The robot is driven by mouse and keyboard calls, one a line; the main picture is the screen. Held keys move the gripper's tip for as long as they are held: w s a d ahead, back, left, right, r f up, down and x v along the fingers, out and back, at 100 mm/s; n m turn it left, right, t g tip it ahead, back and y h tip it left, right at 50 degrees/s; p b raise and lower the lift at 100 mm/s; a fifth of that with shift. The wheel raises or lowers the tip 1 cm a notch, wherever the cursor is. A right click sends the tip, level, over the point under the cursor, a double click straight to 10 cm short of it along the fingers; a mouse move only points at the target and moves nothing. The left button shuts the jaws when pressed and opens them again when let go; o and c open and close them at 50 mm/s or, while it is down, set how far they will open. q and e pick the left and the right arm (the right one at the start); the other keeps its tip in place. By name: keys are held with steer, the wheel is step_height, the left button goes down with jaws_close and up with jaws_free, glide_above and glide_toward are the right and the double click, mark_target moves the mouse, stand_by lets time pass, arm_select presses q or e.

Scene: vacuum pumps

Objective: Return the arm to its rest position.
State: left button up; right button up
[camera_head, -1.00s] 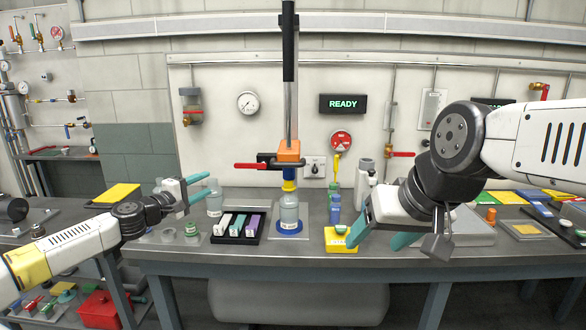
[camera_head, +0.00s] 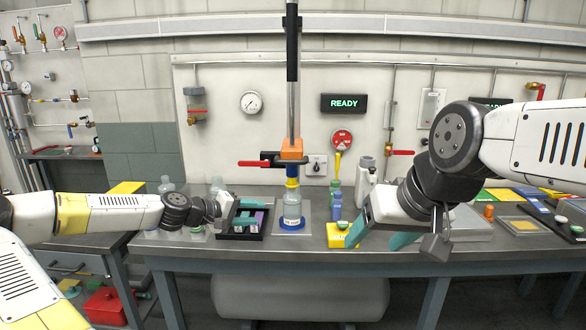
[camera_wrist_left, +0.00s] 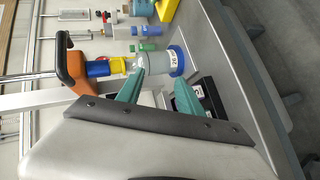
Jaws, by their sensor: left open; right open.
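My left arm comes in from the left in the head view, and its gripper (camera_head: 246,213) is over the black tray (camera_head: 228,237) just left of the clear bottle on the blue base. Its teal fingers are apart, with nothing held between them. In the left wrist view the open fingers (camera_wrist_left: 160,88) point toward the clear bottle (camera_wrist_left: 150,66); contact cannot be told. The bottle (camera_head: 292,207) stands upright under the orange and yellow column fitting (camera_head: 291,152). My right gripper (camera_head: 378,238) is open at the yellow block (camera_head: 340,238), apparently empty.
A red-handled valve lever (camera_head: 252,163) juts left from the column. Bottles and a white canister (camera_head: 365,182) stand right of it. Yellow and blue trays lie at the far right. A READY sign (camera_head: 346,103) is on the wall. The bench front edge is clear.

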arm_select(q)
steer(key=s+d+f+m+g+y, duration=0.2)
steer(key=s+d+m+g, duration=0.1)
steer(key=s, duration=0.3)
steer(key=s+d+f+m+g+y, duration=0.2)
steer(key=s+f+m+g+y, duration=0.1)
steer(key=s, duration=0.3)
steer(key=s+a+r+t+y, duration=0.1)
steer(key=s+a+r, duration=0.2)
steer(key=s+r, duration=0.6)
steer(key=s+a+r+t+y, duration=0.2)
steer(key=s+a+r, duration=0.2)
steer(key=s+r, duration=0.6)
steer(key=shift+s+m, duration=0.3)
steer(key=shift+s, duration=0.75)
